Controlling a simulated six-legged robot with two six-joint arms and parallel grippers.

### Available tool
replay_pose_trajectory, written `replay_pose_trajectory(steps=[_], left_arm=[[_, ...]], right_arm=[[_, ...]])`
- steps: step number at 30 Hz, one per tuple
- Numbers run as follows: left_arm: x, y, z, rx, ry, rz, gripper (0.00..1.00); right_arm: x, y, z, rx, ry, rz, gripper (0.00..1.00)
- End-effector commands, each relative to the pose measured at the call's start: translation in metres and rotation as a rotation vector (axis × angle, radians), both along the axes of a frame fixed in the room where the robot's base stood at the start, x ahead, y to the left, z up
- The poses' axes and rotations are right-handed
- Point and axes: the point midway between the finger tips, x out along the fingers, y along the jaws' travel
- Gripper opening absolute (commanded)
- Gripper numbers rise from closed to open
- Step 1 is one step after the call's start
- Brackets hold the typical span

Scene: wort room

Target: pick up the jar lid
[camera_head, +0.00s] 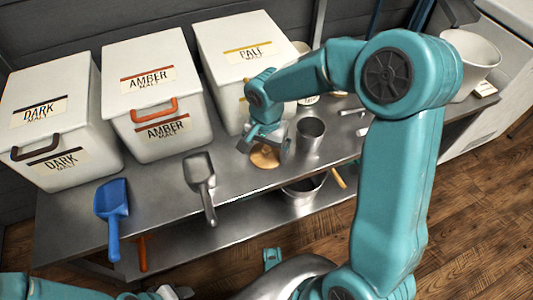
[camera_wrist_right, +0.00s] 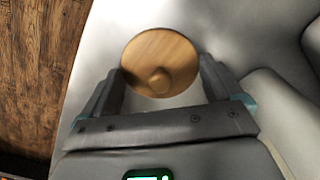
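The jar lid (camera_head: 265,157) is a round wooden disc with a knob, near the front edge of the steel counter. In the right wrist view the lid (camera_wrist_right: 178,60) shows whole, its knob facing the camera. My right gripper (camera_head: 266,143) is just above it, and in the wrist view its two spread fingers (camera_wrist_right: 162,80) stand at either side of the lid's near part. The fingers look open; I cannot tell whether they touch the rim. My left gripper (camera_head: 175,293) is only partly visible at the bottom edge, its fingers unclear.
A steel cup (camera_head: 310,134) stands close right of the lid. White malt bins marked dark (camera_head: 85,105), amber (camera_head: 155,85) and pale (camera_head: 235,50) line the back. A grey scoop (camera_head: 201,180) and a blue scoop (camera_head: 112,205) lie left. A pot (camera_head: 303,190) sits below.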

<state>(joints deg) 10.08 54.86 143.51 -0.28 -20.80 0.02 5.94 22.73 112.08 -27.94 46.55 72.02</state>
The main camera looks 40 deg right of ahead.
Motion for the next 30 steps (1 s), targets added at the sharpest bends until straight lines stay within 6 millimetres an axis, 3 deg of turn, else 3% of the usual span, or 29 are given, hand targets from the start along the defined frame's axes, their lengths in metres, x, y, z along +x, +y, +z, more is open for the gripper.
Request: replay_pose_trajectory(steps=[2,3,14,20,30], left_arm=[[0.0,0.0,0.0,0.0,0.0,0.0,0.48],[0.0,0.0,0.0,0.0,0.0,0.0,0.48],[0.0,0.0,0.005,0.0,0.0,0.0,0.48],[0.0,0.0,0.018,0.0,0.0,0.0,0.48],[0.0,0.0,0.046,0.0,0.0,0.0,0.48]], right_arm=[[0.0,0.0,0.0,0.0,0.0,0.0,0.64],[0.0,0.0,0.0,0.0,0.0,0.0,0.6],[0.0,0.0,0.011,-0.001,-0.001,0.001,0.6],[0.001,0.0,0.046,0.0,-0.004,0.0,0.6],[0.001,0.0,0.128,-0.001,-0.004,0.0,0.6]])
